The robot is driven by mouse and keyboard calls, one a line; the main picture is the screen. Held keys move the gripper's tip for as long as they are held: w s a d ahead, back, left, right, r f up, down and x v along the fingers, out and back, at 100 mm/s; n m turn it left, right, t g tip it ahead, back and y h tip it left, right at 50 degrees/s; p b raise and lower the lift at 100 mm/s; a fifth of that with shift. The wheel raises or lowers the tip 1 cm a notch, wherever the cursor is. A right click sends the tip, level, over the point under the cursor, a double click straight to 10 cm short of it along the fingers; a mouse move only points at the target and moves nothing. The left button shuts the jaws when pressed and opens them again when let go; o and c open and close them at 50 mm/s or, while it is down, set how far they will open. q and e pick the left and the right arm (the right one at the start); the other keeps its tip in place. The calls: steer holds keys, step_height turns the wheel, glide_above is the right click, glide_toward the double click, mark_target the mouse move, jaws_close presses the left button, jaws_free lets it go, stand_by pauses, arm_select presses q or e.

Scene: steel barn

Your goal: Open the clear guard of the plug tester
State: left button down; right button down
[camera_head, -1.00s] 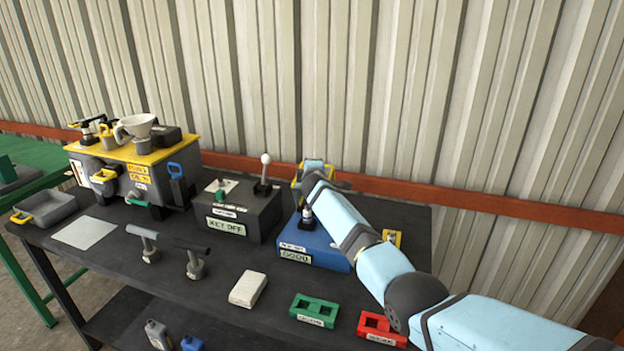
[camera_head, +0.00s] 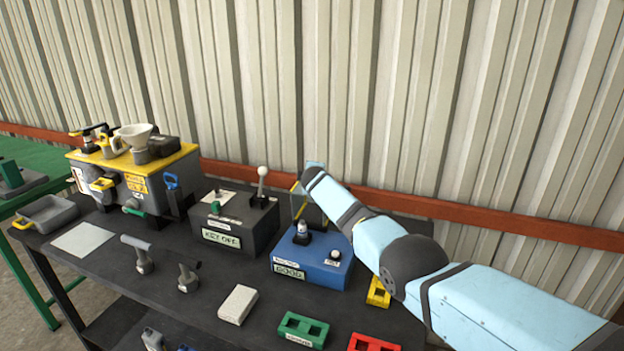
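The plug tester is a low blue box (camera_head: 336,275) with a label reading GOOD, right of centre on the black bench. A dark-and-white plug (camera_head: 302,234) stands upright on its top, beside a small white knob (camera_head: 335,256). A yellow edge, apparently of the guard (camera_head: 297,187), shows above the back of the box next to my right arm's end. The guard's clear panel is hard to make out, and it seems raised behind the plug. My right gripper is at the arm's end there, but its fingers are hidden. My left gripper is out of view.
A grey KEY OFF box (camera_head: 247,232) with an upright lever stands left of the tester. A yellow-topped machine (camera_head: 165,158) is farther left. Green (camera_head: 303,330), red (camera_head: 372,342) and yellow (camera_head: 378,292) blocks and a pale block (camera_head: 238,304) lie in front.

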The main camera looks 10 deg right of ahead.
steer(key=shift+w+r, duration=0.15)
steer(key=shift+r, duration=0.3)
steer(key=c, duration=1.2)
jaws_free()
steer(key=shift+s+a, duration=0.1)
steer(key=shift+s, duration=0.1)
steer(key=shift+f, duration=0.1)
steer(key=shift+s+p, duration=0.15)
steer(key=shift+p, duration=0.4)
steer(key=p+v, duration=0.3)
steer(key=v, duration=1)
steer(key=shift+s+a, duration=0.1)
steer(key=shift+s, duration=0.15)
